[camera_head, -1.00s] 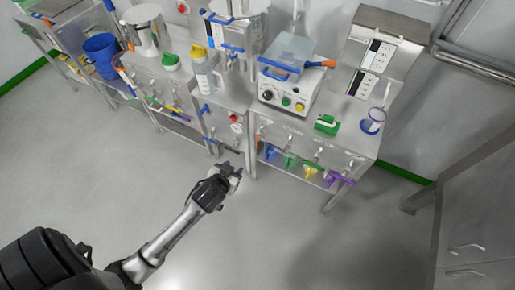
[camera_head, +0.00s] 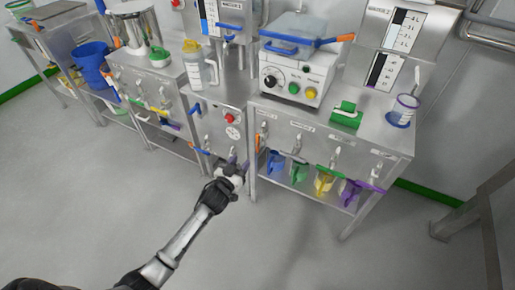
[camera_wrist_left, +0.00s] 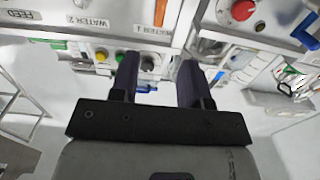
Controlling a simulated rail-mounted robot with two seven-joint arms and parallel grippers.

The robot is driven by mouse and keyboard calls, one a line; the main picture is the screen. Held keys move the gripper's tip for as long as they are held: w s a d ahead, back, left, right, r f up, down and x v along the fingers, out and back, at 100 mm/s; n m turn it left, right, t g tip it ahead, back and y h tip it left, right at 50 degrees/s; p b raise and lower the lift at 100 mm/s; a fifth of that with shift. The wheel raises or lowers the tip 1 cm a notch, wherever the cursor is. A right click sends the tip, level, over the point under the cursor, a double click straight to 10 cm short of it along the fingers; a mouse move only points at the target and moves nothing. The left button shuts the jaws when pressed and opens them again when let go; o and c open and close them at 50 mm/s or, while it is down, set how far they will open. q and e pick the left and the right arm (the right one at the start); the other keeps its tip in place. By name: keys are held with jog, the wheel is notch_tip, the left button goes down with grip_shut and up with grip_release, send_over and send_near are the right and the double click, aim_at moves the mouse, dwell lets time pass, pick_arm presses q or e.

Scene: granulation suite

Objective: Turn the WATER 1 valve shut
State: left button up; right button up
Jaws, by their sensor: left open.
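The WATER 1 valve has an orange handle (camera_head: 259,143) at the left end of the right bench's front panel. The handle stands roughly upright. In the left wrist view, upside down, the orange handle (camera_wrist_left: 160,12) shows at the top edge, beside the "WATER 1" label (camera_wrist_left: 151,29). My left gripper (camera_head: 238,163) is open and empty, just left of and below the handle and apart from it. In the left wrist view its dark fingers (camera_wrist_left: 160,62) are spread, with the handle beyond the gap. My right gripper is not in view.
A cabinet with a red button (camera_head: 230,118) and a gauge stands left of the valve. Coloured jugs, including a blue one (camera_head: 275,162), sit on the shelf below the bench (camera_head: 385,140). The floor (camera_head: 110,215) in front is clear.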

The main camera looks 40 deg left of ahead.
aim_at(257, 140)
pick_arm(q)
jog(key=b+x, duration=0.2)
jog(key=x, duration=0.2)
jog(key=b+x, duration=0.2)
jog(key=x, duration=0.2)
jog(key=b+x, duration=0.1)
jog(key=x, duration=0.3)
jog(key=shift+w+f+b, duration=0.35)
jog(key=shift+f+b, duration=0.05)
jog(key=shift+b+x, duration=0.3)
jog(key=shift+x, duration=0.45)
jog(key=shift+r, duration=0.1)
grip_shut()
